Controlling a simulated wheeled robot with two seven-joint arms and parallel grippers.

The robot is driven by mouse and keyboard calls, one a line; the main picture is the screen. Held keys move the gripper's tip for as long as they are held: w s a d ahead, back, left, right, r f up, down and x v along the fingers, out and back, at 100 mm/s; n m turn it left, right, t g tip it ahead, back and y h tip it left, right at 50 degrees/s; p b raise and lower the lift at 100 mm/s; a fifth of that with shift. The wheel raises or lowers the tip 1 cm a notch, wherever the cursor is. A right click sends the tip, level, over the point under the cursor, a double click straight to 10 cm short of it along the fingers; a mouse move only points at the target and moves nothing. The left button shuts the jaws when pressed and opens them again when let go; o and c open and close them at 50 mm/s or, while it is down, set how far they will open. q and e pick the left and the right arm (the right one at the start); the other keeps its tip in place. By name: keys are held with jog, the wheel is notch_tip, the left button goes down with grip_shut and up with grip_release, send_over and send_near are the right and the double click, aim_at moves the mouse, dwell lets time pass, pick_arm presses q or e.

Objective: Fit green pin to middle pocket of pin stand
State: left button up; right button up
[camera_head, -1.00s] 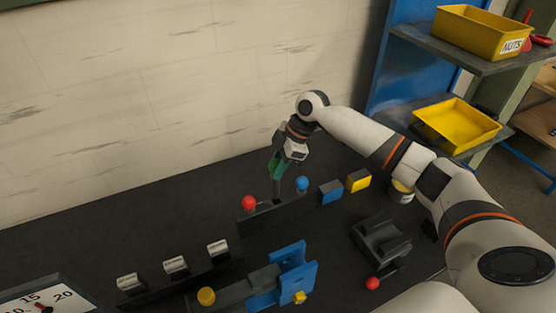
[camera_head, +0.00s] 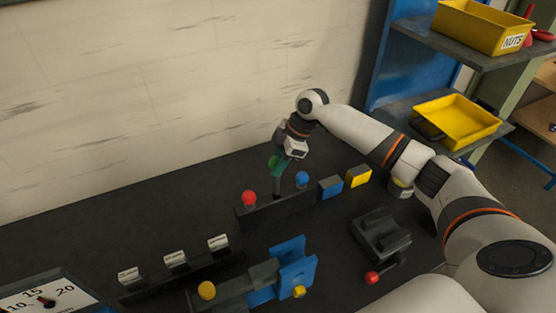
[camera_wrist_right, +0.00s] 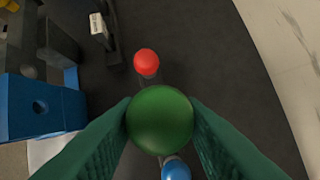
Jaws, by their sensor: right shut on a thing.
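The green pin has a round green head that shows large in the right wrist view (camera_wrist_right: 160,120). My right gripper (camera_head: 276,168) is shut on the green pin, with a green finger on either side of its head. The dark pin stand (camera_head: 268,211) is a long low bar near the wall. A red-headed pin (camera_head: 249,198) stands at its left end and a blue-headed pin (camera_head: 302,179) at its right end. The gripper is above the stand's middle, between those two. A grey stem runs down to the stand; I cannot tell how deep it sits. My left gripper is out of view.
A blue block (camera_head: 330,188) and a yellow block (camera_head: 358,177) stand right of the stand. A blue and grey fixture (camera_head: 292,262) is in front. A dark block device (camera_head: 380,236) is at front right. A row of white-labelled holders (camera_head: 177,260) is at left.

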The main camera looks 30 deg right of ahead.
aim_at(278, 193)
jog(key=shift+r+p, duration=0.1)
jog(key=shift+p, duration=0.5)
dwell(1.1)
jog(key=shift+f+b, duration=2.85)
jog(key=shift+f, duration=2.25)
jog(key=o, duration=1.2)
jog(key=shift+o, duration=0.2)
jog(key=b+v, duration=0.3)
jog(key=v, duration=0.9)
